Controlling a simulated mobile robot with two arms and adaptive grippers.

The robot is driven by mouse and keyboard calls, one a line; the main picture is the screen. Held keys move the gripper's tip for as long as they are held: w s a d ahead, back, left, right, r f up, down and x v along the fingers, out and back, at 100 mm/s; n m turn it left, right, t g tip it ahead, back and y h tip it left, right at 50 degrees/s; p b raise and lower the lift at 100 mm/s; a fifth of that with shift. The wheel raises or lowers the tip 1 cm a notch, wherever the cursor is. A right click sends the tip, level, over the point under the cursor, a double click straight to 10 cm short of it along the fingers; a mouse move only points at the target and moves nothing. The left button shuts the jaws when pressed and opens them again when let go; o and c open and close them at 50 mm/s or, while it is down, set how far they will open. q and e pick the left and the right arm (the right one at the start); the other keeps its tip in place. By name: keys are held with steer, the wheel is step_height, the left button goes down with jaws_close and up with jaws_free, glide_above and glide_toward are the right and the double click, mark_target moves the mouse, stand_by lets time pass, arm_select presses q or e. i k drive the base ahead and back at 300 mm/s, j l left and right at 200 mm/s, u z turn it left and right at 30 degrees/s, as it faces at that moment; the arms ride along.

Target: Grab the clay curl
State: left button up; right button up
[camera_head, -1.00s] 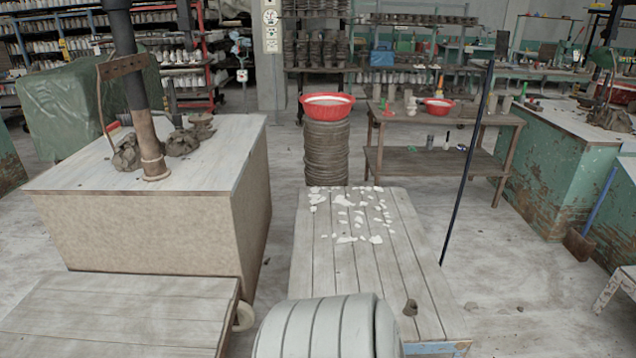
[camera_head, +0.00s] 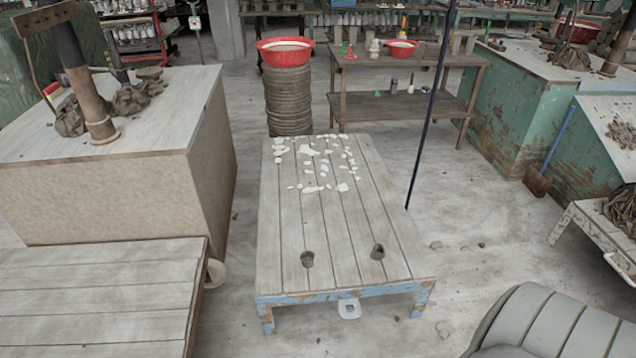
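Two small dark brown clay pieces lie on the front part of the low slatted table. The left clay piece (camera_head: 307,259) and the right clay piece (camera_head: 378,251) each look like a short, hollow curl. I cannot tell which one is the clay curl of the task. They are apart from each other, with bare planks around them. Neither of my grippers is in view, and nothing touches the pieces.
The low slatted table (camera_head: 345,225) has blue front edging and several white flakes (camera_head: 312,150) at its far end. A dark pole (camera_head: 425,130) stands along its right side. A large block table (camera_head: 100,190) and a low plank platform (camera_head: 95,290) are at left.

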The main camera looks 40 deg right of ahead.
mark_target(307, 264)
steer(key=z, duration=1.15)
steer(key=i+l+u, duration=0.15)
steer(key=l, duration=0.25)
steer(key=i+l+u, duration=0.1)
steer(key=i+l, duration=0.15)
steer(key=l, duration=0.15)
steer(key=i+l+u, duration=0.15)
steer(key=l, duration=0.25)
steer(key=i+l+u, duration=0.1)
steer(key=l, duration=0.35)
steer(key=i+l+u, duration=0.15)
steer(key=l, duration=0.3)
steer(key=i+l+u, duration=0.1)
steer(key=l, duration=0.35)
